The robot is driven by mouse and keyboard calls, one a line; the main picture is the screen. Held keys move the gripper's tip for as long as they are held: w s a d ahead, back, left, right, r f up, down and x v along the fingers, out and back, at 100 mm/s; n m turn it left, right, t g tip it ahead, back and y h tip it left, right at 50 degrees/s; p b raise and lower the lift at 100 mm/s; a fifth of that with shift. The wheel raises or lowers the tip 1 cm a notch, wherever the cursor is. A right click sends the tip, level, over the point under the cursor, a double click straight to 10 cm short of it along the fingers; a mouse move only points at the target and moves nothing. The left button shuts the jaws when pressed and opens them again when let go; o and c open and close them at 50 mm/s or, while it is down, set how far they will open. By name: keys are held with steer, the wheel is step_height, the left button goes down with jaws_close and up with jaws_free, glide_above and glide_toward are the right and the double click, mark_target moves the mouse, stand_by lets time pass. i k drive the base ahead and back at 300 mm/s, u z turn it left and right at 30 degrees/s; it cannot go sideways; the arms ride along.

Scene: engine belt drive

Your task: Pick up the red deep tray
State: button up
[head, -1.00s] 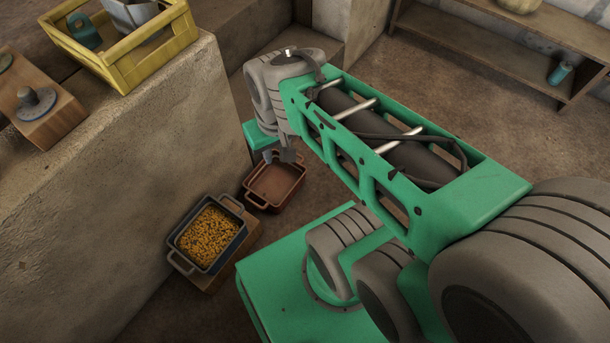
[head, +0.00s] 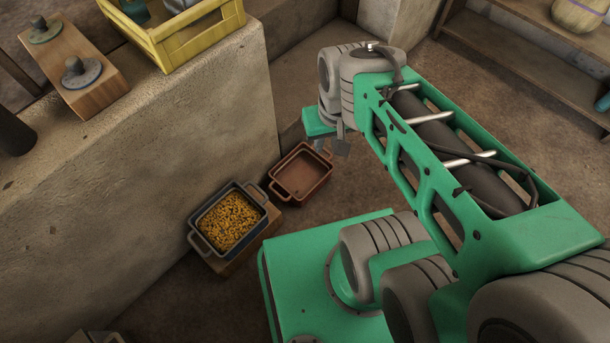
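The red deep tray (head: 291,189) is a reddish-brown, empty rectangular dish with a handle at each end. It sits low beside the concrete wall, just right of the blue-grey dish. My gripper (head: 331,146) hangs at the end of the green arm, by the tray's far right end. Its two grey fingers look apart, with nothing seen between them. The fingers overlap the tray's far handle in the picture; I cannot tell whether they touch it. What the tray rests on is hard to see.
A blue-grey dish (head: 257,228) of orange-yellow pieces stands on a wooden block (head: 262,236), close to the tray. The concrete wall (head: 140,180) rises at left, with a yellow crate (head: 205,38) on top. Bare floor lies right of the tray.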

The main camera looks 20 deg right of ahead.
mark_target(304, 170)
steer(key=z, duration=1.55)
steer(key=i, duration=3.05)
steer(key=z, duration=5.35)
